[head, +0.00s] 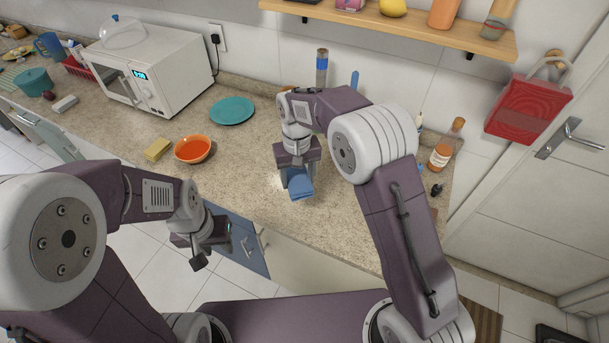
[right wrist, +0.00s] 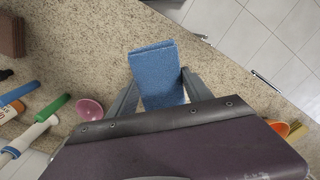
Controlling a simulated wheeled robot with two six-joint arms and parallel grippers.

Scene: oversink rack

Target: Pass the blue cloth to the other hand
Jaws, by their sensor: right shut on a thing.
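The blue cloth (head: 300,188) is a small folded piece held in my right gripper (head: 297,178), low over the counter near its front edge. In the right wrist view the cloth (right wrist: 157,72) sticks out between the two fingers of my right gripper (right wrist: 160,98). Whether the cloth touches the counter is unclear. My left gripper (head: 212,247) is in front of the counter, lower and to the left of the cloth, empty, with its fingers apart.
An amber bottle (head: 445,147) stands at the right. A wooden shelf (head: 400,25) hangs above. Counter between bowl and cloth is clear.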

